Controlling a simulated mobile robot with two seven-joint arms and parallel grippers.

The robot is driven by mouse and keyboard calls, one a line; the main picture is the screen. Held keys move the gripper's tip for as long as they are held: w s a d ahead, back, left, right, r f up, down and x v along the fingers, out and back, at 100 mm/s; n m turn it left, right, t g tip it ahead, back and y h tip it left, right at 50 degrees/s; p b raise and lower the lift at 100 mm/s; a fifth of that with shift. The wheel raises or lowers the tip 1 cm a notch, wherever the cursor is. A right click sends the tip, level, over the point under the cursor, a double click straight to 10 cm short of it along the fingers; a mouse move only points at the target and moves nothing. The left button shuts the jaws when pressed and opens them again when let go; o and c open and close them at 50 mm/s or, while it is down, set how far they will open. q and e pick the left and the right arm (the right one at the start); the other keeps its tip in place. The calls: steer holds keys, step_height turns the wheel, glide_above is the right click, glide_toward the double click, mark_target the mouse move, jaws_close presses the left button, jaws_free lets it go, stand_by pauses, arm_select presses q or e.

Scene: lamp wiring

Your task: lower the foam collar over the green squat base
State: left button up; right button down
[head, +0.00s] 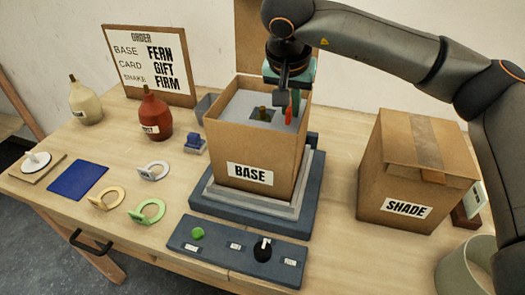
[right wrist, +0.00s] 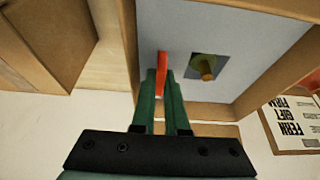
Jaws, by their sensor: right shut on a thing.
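The foam collar (head: 237,107) is a pale grey sheet with a square hole, lying level inside the open cardboard box marked BASE (head: 224,150), a little below its rim. It also shows in the right wrist view (right wrist: 215,25). The green base (right wrist: 205,64) shows through the hole with its brass-coloured neck; the rest of it is hidden under the foam. In the head view its neck (head: 262,113) stands in the hole. My right gripper (right wrist: 162,82) is shut on the collar's red tab (right wrist: 162,62), beside the hole. My left gripper is out of view.
The BASE box stands on a grey stepped platform (head: 205,207) behind a control panel (head: 220,247) with a green button and black knob. A closed SHADE box (head: 385,165) stands right. Red (head: 155,115) and cream (head: 85,103) bottle-shaped bases, ring tags and a blue card (head: 78,180) lie left.

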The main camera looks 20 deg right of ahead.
steer(key=shift+f, duration=0.1)
stand_by(0.3)
steer(key=c, duration=0.5)
jaws_free()
steer(key=shift+r+p, duration=3.15)
steer(key=shift+r, duration=0.9)
steer(key=shift+f, duration=0.1)
